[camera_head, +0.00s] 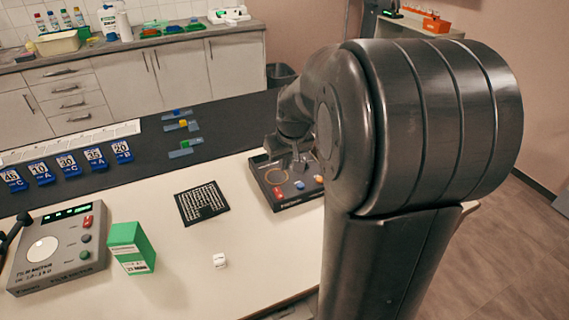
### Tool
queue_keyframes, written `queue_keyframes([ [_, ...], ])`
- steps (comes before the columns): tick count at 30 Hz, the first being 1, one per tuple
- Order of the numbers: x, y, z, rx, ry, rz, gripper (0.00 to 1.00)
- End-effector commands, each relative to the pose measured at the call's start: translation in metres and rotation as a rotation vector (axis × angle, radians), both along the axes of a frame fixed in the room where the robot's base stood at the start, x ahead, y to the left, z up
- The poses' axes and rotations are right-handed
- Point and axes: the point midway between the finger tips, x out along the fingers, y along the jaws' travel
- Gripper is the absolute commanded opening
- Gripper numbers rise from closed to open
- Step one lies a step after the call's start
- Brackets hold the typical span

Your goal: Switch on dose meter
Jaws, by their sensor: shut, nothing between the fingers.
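A dark box (263,180) with orange, blue and other coloured knobs on its sloped top stands at the right of the white table, partly hidden by my arm. My gripper (298,165) is shut and empty, low over the back of this box; I cannot tell whether it touches it. A grey device (60,262) with a round white dial, a green-lit display, a red switch and buttons stands at the left front. The labels are too small to read surely, so I cannot tell which one is the dose meter.
A green box (131,248) stands beside the grey device. A black patterned card (202,203) and a small white cube (220,260) lie on the table. Blue number cards (69,165) and coloured blocks (183,125) sit on the dark strip behind. The table's front middle is mostly clear.

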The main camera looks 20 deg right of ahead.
Motion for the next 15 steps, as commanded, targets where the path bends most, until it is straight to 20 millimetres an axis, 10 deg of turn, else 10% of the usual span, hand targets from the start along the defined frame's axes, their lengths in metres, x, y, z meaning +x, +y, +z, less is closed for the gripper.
queue_keyframes([
  [15,0.016,-0.001,0.005,-0.005,-0.059,-0.002,0.0],
])
